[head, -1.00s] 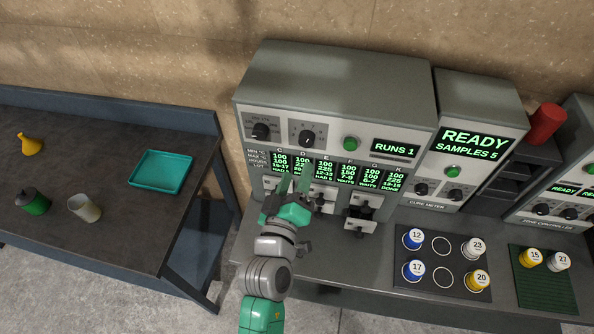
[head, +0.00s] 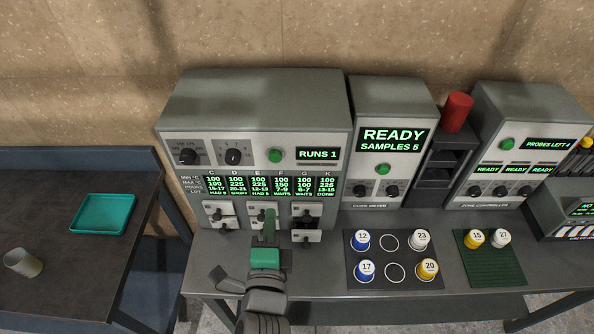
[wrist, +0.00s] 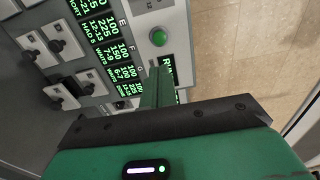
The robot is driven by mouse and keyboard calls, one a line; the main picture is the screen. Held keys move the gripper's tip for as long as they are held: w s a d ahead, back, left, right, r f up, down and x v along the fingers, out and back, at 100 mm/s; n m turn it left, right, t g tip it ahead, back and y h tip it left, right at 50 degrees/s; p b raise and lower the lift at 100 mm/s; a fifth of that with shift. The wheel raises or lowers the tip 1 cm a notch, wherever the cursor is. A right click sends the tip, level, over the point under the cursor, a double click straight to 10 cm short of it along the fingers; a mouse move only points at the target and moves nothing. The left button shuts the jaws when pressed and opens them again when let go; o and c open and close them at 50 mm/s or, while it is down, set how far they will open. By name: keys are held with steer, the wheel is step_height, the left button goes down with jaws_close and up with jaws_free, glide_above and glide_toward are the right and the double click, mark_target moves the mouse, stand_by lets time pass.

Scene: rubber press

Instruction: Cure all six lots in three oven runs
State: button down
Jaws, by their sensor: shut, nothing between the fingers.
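The grey oven (head: 255,95) stands at the back left, with two dials, a green button (head: 275,155) and a display reading RUNS 1. Its lot readouts run C, D, E, F, G, K; F and G show WAITS and K shows DONE. Below them are white plates with dark knobs, such as the left plate (head: 220,220); the front right plate (head: 306,236) stands out from a dark gap. My gripper (head: 269,215) is shut and empty in front of the middle plate, partly hiding it. In the wrist view, its fingers (wrist: 160,80) overlap the oven's front near the green button.
The cure meter (head: 391,115) reads READY, SAMPLES 5. Before it, a dark mat (head: 395,258) holds numbered pots; a green mat (head: 490,262) holds two more. The zone controller (head: 525,105) and a red cylinder (head: 457,111) stand right. A teal tray (head: 103,214) lies on the left table.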

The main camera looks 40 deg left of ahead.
mark_target(275, 159)
steer(key=p+x, duration=0.1)
steer(key=x, duration=1.3)
steer(key=shift+a, duration=0.1)
